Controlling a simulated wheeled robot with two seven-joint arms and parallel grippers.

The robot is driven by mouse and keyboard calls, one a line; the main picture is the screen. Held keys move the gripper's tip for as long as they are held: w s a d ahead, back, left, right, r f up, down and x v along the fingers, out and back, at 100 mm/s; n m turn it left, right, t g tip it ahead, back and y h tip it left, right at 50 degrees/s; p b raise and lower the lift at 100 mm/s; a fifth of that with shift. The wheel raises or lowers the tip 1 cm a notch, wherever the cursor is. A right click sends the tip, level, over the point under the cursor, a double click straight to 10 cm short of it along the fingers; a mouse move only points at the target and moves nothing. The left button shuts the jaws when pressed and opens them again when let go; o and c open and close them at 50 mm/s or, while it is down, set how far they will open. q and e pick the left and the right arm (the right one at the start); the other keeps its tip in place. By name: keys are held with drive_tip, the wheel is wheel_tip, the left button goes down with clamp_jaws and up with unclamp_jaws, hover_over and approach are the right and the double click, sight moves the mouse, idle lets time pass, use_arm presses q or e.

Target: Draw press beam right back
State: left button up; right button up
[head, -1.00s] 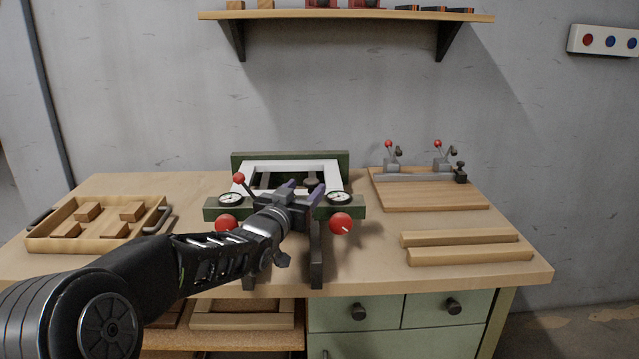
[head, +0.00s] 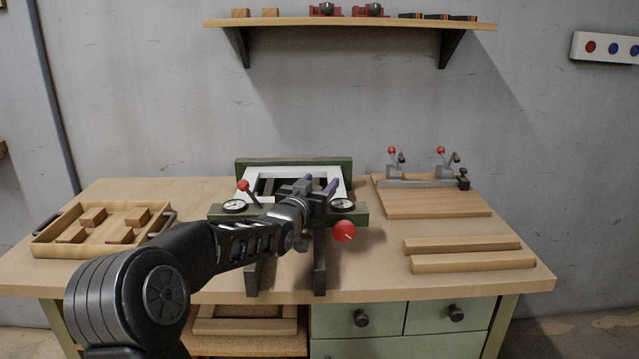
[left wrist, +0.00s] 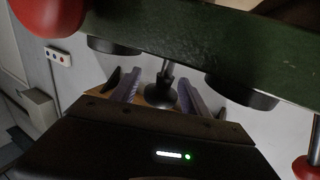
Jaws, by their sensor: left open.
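The press has a green front beam (head: 360,214) with two round gauges and a red ball knob (head: 344,231) at its right. A white frame (head: 256,184) lies behind it, before a green back board (head: 292,162). My left gripper (head: 319,188) is open above the press, past the front beam; my arm hides the beam's middle and left knob. In the left wrist view the green beam (left wrist: 190,40) crosses the top. A dark stem with a round black foot (left wrist: 163,95) shows between the open fingers (left wrist: 160,90); I cannot tell whether they touch it. My right gripper is not in view.
A wooden tray (head: 42,250) with several blocks stands left. A clamp board (head: 435,202) with red-tipped levers stands right, with two wood strips (head: 465,262) in front. A red-tipped lever (head: 243,186) rises at the press's left. A shelf (head: 350,24) hangs above.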

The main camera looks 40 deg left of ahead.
use_arm(q)
clamp_jaws()
idle(0.6)
idle(0.9)
